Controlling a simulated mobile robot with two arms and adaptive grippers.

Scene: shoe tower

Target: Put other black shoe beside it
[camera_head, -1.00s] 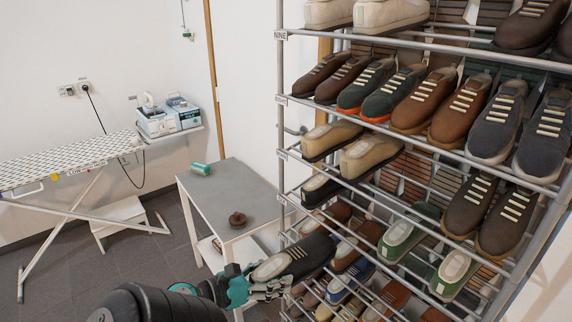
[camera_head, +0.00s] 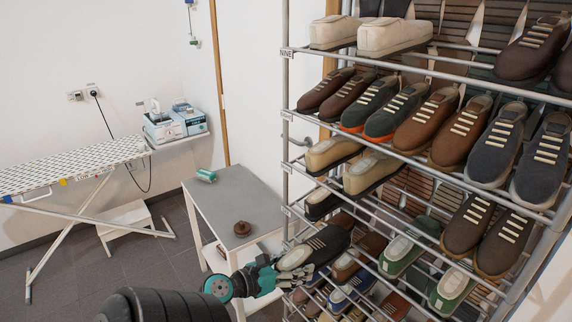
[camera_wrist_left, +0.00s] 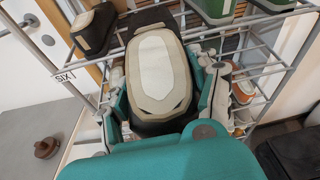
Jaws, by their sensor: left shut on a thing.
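My left gripper (camera_head: 282,274) is shut on a black shoe (camera_head: 321,244) with a pale insole and light laces. Its toe points away from the gripper, at the left front edge of the shoe rack. In the left wrist view my gripper's fingers (camera_wrist_left: 165,105) clasp both sides of the heel of this black shoe (camera_wrist_left: 158,20). Another black shoe (camera_head: 320,206) sits on the rack at the left end of a shelf, above the held one. It also shows in the left wrist view (camera_wrist_left: 93,30), left of the held shoe. I cannot tell whether the held shoe touches a shelf.
The metal rack (camera_head: 285,120) holds several pairs on its rod shelves. Green shoes (camera_head: 402,250) and blue shoes (camera_head: 350,290) stand nearby. A grey table (camera_head: 215,215) with a brown round object (camera_head: 242,228) stands left of the rack. An ironing board (camera_head: 70,168) is further left.

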